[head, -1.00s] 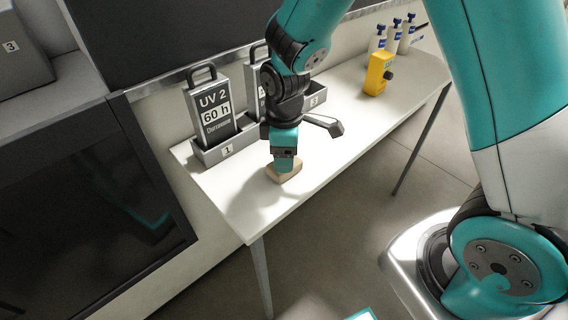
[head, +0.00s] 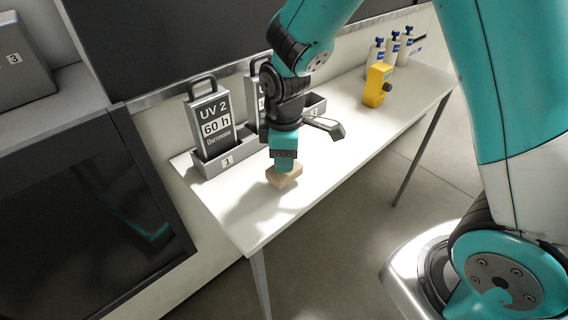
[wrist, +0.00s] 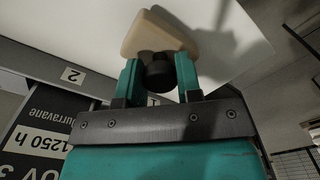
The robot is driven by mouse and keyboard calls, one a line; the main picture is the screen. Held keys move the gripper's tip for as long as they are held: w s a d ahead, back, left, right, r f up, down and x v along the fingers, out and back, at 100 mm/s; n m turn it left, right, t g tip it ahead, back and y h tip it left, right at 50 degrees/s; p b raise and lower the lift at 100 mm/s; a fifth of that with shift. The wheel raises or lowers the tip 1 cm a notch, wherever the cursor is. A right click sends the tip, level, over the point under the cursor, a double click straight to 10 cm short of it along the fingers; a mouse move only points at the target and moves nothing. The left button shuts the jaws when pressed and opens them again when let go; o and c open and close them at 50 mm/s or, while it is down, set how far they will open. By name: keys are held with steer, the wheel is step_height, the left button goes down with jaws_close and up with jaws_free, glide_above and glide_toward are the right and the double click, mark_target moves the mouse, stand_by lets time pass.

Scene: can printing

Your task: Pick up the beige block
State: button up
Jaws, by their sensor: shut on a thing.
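The beige block (head: 287,178) is at the tip of my gripper (head: 284,166), over the white table. A dark round part shows between the fingers, against the block. In the head view the fingers hide part of the block. The block looks slightly raised, with a shadow to its lower left on the table.
A yellow device (head: 376,85) and several white bottles (head: 391,48) stand further right. The table front is clear.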

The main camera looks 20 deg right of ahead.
step_height(320, 180, up, 18)
steer(key=shift+f, duration=0.1)
